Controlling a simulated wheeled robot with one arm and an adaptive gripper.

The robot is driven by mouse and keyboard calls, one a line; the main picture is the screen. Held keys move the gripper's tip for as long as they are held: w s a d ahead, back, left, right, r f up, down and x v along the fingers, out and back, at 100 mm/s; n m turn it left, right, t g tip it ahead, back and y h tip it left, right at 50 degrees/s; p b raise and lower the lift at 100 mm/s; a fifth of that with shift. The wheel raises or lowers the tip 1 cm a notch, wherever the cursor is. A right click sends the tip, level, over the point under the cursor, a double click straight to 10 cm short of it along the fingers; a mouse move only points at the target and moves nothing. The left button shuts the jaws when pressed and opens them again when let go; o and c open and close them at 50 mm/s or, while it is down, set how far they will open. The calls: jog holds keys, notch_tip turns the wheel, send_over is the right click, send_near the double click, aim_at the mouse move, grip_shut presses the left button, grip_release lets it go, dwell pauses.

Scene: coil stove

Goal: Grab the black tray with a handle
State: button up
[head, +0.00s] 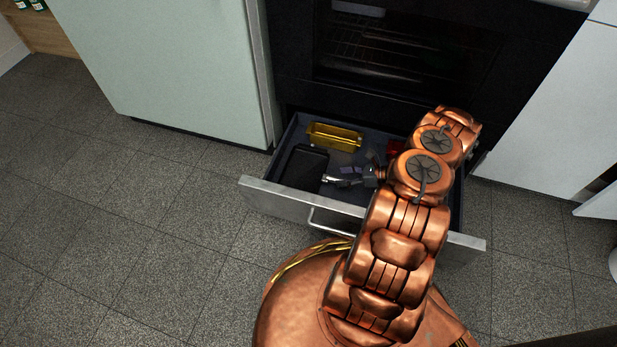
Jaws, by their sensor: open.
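The black tray (304,166) lies in the left part of an open drawer (275,192) below the oven. It looks dark and rectangular; I cannot make out its handle clearly. My gripper (331,180) is low in the drawer, just right of the tray's near right side, with its fingers pointing left towards it. The gripper is open, and I see nothing held in it. I cannot tell whether the fingertips touch the tray. My arm hides the right part of the drawer.
A gold loaf pan (334,136) sits behind the tray in the drawer. A red item (395,147) shows partly beside my arm. The drawer's front panel and handle (325,224) stand between my base and the tray. A pale green cabinet (175,65) is at left; floor is clear there.

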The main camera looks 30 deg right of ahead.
aim_at(333, 177)
jog(key=b+x, duration=0.1)
jog(key=x, duration=0.2)
jog(key=shift+a+f+b, duration=0.2)
jog(key=shift+b, duration=0.15)
jog(key=shift+w+a+f, duration=0.1)
jog(key=shift+w+a, duration=0.3)
jog(key=shift+w, duration=0.05)
grip_shut()
